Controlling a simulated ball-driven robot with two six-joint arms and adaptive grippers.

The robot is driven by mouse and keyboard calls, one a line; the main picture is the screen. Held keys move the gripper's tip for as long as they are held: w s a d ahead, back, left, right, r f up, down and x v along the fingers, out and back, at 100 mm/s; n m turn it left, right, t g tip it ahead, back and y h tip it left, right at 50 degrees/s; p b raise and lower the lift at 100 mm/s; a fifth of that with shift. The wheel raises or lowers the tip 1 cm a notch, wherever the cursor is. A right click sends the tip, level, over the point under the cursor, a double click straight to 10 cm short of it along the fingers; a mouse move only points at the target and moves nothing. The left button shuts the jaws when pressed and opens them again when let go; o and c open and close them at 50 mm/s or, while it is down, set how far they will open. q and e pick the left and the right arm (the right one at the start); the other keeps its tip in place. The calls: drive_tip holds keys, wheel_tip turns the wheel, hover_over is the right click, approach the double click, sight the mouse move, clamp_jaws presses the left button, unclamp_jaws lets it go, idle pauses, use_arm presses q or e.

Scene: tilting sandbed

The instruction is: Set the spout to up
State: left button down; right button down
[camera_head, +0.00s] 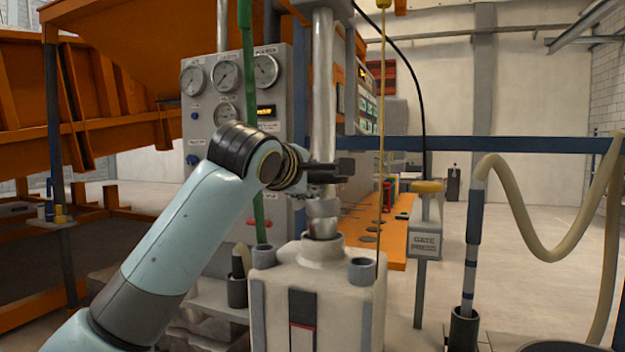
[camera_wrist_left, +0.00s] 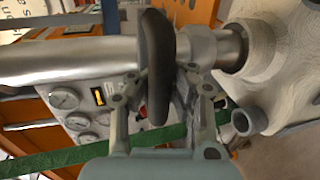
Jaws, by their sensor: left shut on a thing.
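A shiny metal pipe (camera_head: 323,85) stands upright above a white vessel (camera_head: 315,275), and its lower end meets the vessel's neck. I cannot tell for certain whether this pipe is the spout; nothing else in view is clearly one. The far finger is partly hidden. My right gripper is not in view.
A gauge panel (camera_head: 235,120) stands behind my left arm. A green rod (camera_head: 251,110) and a yellow cord (camera_head: 382,110) hang near the pipe. A gate press box (camera_head: 426,235) and a hose (camera_head: 535,225) are on the right. Orange steelwork (camera_head: 90,85) fills the left.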

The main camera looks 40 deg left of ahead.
sight(319, 118)
use_arm(q)
wheel_tip(319, 118, up, 12)
drive_tip(key=p, duration=0.9)
drive_tip(key=shift+f, duration=0.1)
